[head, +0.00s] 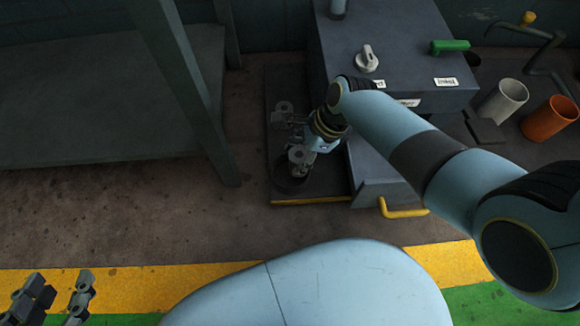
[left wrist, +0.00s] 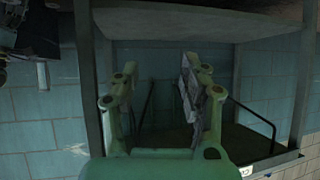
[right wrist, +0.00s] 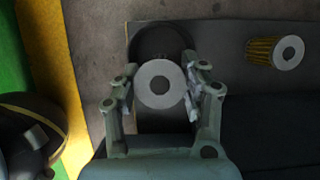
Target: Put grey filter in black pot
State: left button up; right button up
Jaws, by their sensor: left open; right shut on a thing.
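The grey filter (right wrist: 146,93) shows its round pale end with a central hole in the right wrist view. My right gripper (right wrist: 160,72) is shut on it, one finger on each side. The black pot (right wrist: 160,38) is a dark round shape just beyond the filter, partly covered by it; I cannot tell the height between them. In the head view the pot (head: 289,184) stands on a dark tray, beside my right gripper (head: 291,132), and the filter is hard to make out. My left gripper (head: 58,296) is open and empty at the lower left.
A yellow pleated filter (right wrist: 262,52) lies on the dark tray, right of the pot in the right wrist view. A dark machine box (head: 410,45) with knob and green handle stands behind my right arm. A grey cup (head: 503,100) and orange cup (head: 549,119) are right. A bench (head: 100,100) is left.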

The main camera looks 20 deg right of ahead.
aim_at(290, 167)
jog(key=shift+w+a+f+b, duration=0.2)
jog(key=shift+a+f+b, duration=0.15)
jog(key=shift+a+f, duration=0.1)
jog(key=shift+w+a+f+b, duration=0.15)
jog(key=shift+a+f+b, duration=0.2)
jog(key=shift+a, duration=0.1)
pick_arm(q)
jog(key=w+d+r+m+t+h+b, duration=0.1)
jog(key=w+r+t, duration=0.4)
jog(key=r, duration=0.4)
jog(key=w+d+r+m+t+h+b, duration=0.1)
jog(key=w+r+t, duration=0.3)
jog(key=w+r, duration=0.3)
pick_arm(e)
jog(key=shift+s+f, duration=0.1)
jog(key=shift+f, duration=0.8)
jog(key=shift+f+b, duration=0.6)
jog(key=shift+f, duration=0.25)
pick_arm(q)
notch_tip(290, 167, up, 12)
jog(key=s+d+m+t+h, duration=0.1)
jog(key=m+t+h, duration=0.1)
jog(key=t, duration=0.3)
jog(key=shift+s+d+r+h, duration=0.15)
jog(key=shift+s+h, duration=0.25)
jog(key=shift+h, duration=0.5)
jog(key=shift+r+m, duration=0.1)
jog(key=shift+m, duration=0.2)
pick_arm(e)
jog(key=shift+f, duration=0.1)
